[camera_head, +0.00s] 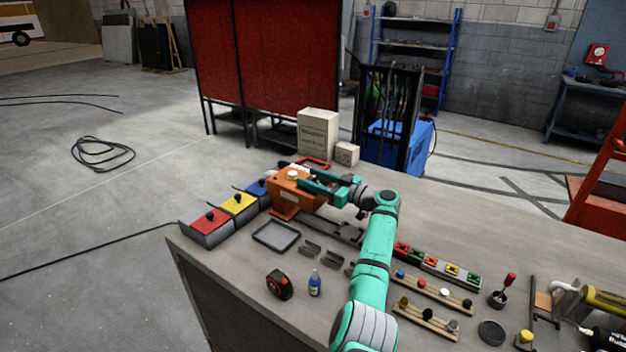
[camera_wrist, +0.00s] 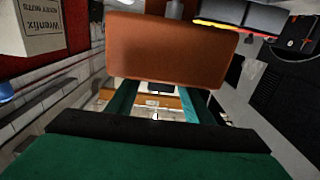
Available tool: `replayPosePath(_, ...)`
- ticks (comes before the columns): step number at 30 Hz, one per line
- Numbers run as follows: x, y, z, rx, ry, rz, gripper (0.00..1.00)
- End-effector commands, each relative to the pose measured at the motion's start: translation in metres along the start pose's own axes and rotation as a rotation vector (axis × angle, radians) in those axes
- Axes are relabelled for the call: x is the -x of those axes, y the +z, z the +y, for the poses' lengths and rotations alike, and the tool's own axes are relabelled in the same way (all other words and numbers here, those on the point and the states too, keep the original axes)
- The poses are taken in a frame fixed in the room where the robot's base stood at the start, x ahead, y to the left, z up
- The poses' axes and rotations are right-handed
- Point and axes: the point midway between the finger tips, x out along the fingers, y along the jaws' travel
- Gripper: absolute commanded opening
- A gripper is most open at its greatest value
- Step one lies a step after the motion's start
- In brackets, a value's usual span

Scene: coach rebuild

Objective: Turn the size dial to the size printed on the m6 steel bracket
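An orange box-shaped unit (camera_head: 291,196) stands on the bench, with a small pale round knob (camera_head: 293,174) on its top; I cannot read any size marks. My gripper (camera_head: 309,179) is at the unit's right side, close to the knob, its two teal fingers apart. In the wrist view the fingers (camera_wrist: 157,98) are spread, and the orange unit (camera_wrist: 170,50) fills the space just above them. Whether they touch it I cannot tell. Small grey brackets (camera_head: 309,248) lie on the bench, one more (camera_head: 333,259) beside them; their print is unreadable.
Racks of coloured parts (camera_head: 430,288) fill the right. A carton (camera_head: 318,133) stands behind.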

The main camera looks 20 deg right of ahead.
Motion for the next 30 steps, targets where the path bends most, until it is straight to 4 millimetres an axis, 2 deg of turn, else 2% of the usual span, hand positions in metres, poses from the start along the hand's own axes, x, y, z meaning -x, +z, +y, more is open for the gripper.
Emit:
replayPosePath(8,0.001,0.0,0.0,-0.001,-0.002,0.0,0.48)
replayPosePath(13,0.011,0.0,0.0,0.001,0.0,0.001,0.48)
replayPosePath(17,0.03,0.001,0.0,0.001,0.001,0.0,0.48)
replayPosePath(24,0.076,0.001,0.001,0.0,0.001,0.0,0.48)
replayPosePath(30,0.1,0.001,0.001,0.0,-0.001,0.0,0.48)
